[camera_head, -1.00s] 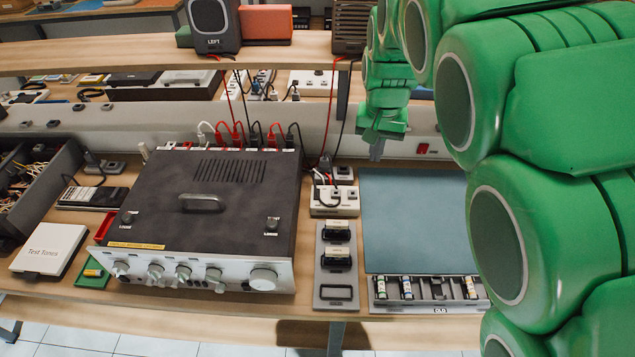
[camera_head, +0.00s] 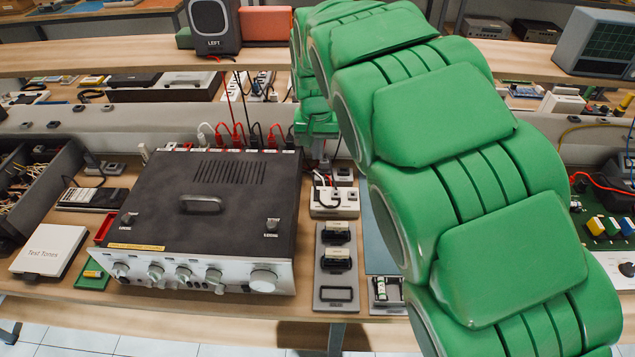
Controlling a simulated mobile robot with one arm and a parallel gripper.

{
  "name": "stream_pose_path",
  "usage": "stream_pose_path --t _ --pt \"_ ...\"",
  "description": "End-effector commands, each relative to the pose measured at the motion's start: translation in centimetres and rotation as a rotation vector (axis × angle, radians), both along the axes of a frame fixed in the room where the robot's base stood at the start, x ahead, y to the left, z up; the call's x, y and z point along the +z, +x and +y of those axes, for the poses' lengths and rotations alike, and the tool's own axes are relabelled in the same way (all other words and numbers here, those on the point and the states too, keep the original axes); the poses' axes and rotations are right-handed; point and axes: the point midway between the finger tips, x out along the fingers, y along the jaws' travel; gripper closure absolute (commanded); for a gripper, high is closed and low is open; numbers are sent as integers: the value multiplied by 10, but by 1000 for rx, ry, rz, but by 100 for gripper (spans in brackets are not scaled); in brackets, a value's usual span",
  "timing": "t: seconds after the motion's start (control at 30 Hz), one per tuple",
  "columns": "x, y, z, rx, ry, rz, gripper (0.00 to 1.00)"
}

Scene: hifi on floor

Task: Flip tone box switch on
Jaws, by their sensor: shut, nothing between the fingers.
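A flat white box labelled "Test Tones" (camera_head: 48,250) lies at the left front of the workbench. No switch on it can be clearly made out. My gripper (camera_head: 317,150) is partly in view behind the amplifier's back right corner, pointing down over the white power strip area. It is shut with nothing in it, well to the right of and behind the Test Tones box. My green arm hides part of the gripper's surroundings.
A large amplifier (camera_head: 205,195) with front knobs stands between the gripper and the white box. Red and black cables (camera_head: 245,135) rise behind it to the shelf (camera_head: 130,55). A power strip (camera_head: 335,200) and grey battery tray (camera_head: 337,265) lie right of it. An open case (camera_head: 40,190) stands left.

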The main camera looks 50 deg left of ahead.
Motion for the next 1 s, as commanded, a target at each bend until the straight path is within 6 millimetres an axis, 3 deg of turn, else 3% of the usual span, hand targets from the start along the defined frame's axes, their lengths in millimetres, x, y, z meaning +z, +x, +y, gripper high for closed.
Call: stream_pose_path --t 0.37,1.0 --pt "-21 1 1 0 -2 2 100" --pt "-121 10 10 1 -2 2 100"
